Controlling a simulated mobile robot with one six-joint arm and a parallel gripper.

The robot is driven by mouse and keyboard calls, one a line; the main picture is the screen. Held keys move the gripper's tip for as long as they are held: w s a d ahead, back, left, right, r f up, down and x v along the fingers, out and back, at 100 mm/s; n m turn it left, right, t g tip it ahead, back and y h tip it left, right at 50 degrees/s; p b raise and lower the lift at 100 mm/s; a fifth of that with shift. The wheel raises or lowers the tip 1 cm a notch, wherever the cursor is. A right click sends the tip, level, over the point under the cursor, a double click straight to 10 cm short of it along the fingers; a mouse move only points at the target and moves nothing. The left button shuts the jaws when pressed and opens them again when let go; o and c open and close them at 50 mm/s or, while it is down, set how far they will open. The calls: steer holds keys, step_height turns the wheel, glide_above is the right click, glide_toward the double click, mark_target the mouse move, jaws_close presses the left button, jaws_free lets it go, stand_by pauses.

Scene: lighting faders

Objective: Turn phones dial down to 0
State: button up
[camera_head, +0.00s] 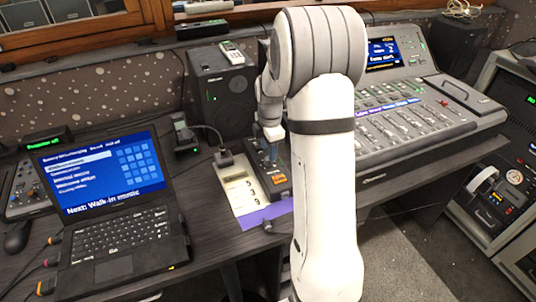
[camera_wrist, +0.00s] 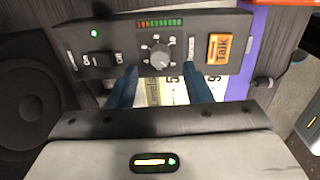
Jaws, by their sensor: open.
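The phones dial is a round grey knob (camera_wrist: 158,55) on a dark control box (camera_wrist: 222,82) in the wrist view. Small white scale marks ring it, with vertical lettering to its right that is too small to read surely. I cannot tell the exact setting. My gripper (camera_wrist: 159,72) is open, with one blue finger on each side of the knob and a visible gap to it. I cannot tell its height above the knob. In the head view my gripper (camera_head: 272,150) is over the control box (camera_head: 279,193), and the knob is hidden there.
The box also carries an on/off switch (camera_wrist: 102,59), a green light (camera_wrist: 94,33), a lit level meter (camera_wrist: 160,23) and an orange Talk button (camera_wrist: 219,48). A laptop (camera_head: 120,232) stands left, a speaker (camera_head: 223,98) behind and a mixing desk (camera_head: 430,125) right.

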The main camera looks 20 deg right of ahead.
steer(key=shift+s+r, duration=0.1)
steer(key=shift+r, duration=1.9)
steer(key=shift+r, duration=0.1)
steer(key=s+a+r+m+p, duration=0.1)
steer(key=s+a+r+m, duration=0.2)
steer(key=s+m, duration=0.3)
steer(key=s+a+r+m+t+p, duration=0.1)
steer(key=s+a+r+m, duration=0.3)
steer(key=s, duration=0.7)
steer(key=s+a+r+m+t+p, duration=0.1)
steer(key=s+a+r+m, duration=0.2)
steer(key=s+m, duration=0.5)
steer(key=shift+s+a+r, duration=0.2)
steer(key=shift+a+r, duration=0.1)
steer(key=shift+a, duration=0.45)
